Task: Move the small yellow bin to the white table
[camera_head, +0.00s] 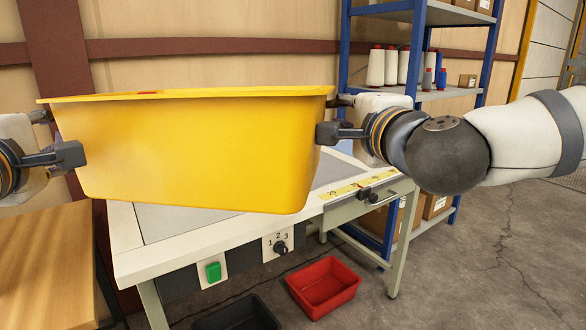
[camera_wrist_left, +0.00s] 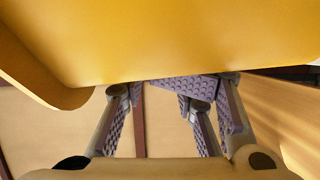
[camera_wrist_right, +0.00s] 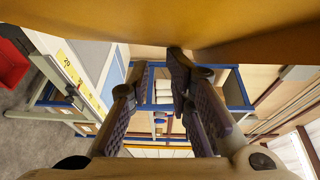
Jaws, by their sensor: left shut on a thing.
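The small yellow bin (camera_head: 200,150) is held up in the air, roughly level, and hides part of the white table (camera_head: 180,244) behind and below it. My left gripper (camera_head: 58,138) is shut on the bin's left end. My right gripper (camera_head: 334,118) is at the bin's right end, its fingers against the wall near the rim. The bin's underside and wall fill the top of the left wrist view (camera_wrist_left: 180,40) and right wrist view (camera_wrist_right: 150,22). The bin's inside is hidden.
A red bin (camera_head: 323,286) and a black bin (camera_head: 238,316) are on the floor below the table's front. A wooden surface (camera_head: 45,265) is at the lower left. A blue shelf (camera_head: 344,45) with thread spools (camera_head: 391,67) stands behind at right.

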